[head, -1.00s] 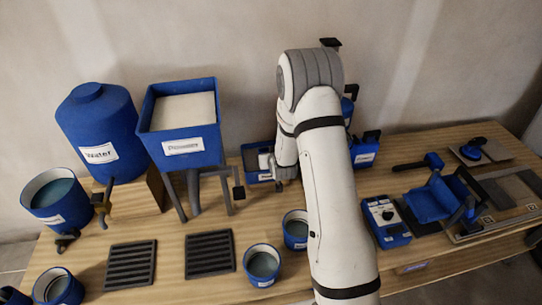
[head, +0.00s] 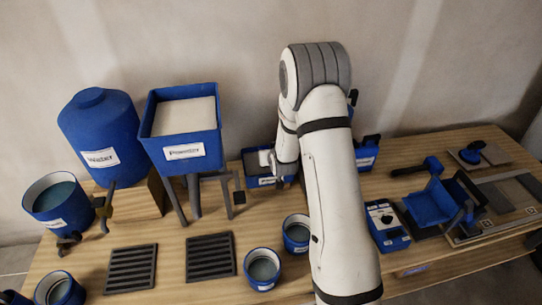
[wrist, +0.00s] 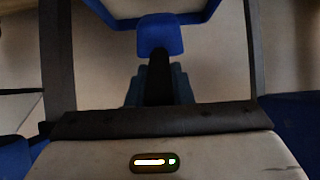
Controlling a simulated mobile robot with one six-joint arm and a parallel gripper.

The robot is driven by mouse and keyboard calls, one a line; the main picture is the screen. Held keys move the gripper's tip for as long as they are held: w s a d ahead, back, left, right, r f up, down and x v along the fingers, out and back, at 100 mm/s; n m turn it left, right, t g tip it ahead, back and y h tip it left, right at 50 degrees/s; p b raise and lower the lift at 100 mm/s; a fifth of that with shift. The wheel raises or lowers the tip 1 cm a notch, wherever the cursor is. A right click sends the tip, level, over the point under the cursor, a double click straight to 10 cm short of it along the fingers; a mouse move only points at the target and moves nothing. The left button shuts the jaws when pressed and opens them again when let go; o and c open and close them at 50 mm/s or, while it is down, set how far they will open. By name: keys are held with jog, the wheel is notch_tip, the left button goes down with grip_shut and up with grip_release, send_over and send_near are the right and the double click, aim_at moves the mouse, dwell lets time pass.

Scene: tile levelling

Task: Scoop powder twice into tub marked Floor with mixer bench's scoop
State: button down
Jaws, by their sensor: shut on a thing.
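In the wrist view, my gripper (wrist: 157,90) is shut on the dark handle (wrist: 158,72) of what looks like the scoop (wrist: 160,36), whose blue part lies farther out. Whether powder is in it I cannot tell. In the head view my gripper is hidden behind my arm. Small blue tubs stand in front: one at the centre (head: 262,268), one beside my arm (head: 295,234). I cannot read which is marked Floor.
A powder hopper (head: 181,150) on legs and a blue water tank (head: 99,135) stand at the back left. A water-filled bucket (head: 56,205) and dark grates (head: 210,256) are near them. A control box (head: 387,226) and blue tools (head: 430,203) lie right. A wall closes the back.

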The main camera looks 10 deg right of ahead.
jog(key=shift+r+p, duration=0.4)
jog(key=shift+r, duration=1.25)
jog(key=shift+f+b, duration=0.1)
jog(key=shift+b, duration=0.6)
jog(key=t+b, duration=0.2)
jog(key=b, duration=0.4)
jog(key=r+t+b, duration=0.1)
jog(key=t+b, duration=0.1)
jog(key=b, duration=0.4)
jog(key=t+b, duration=0.2)
jog(key=b, duration=0.4)
jog(key=shift+r, duration=0.4)
jog(key=shift+r, duration=0.2)
dwell(0.9)
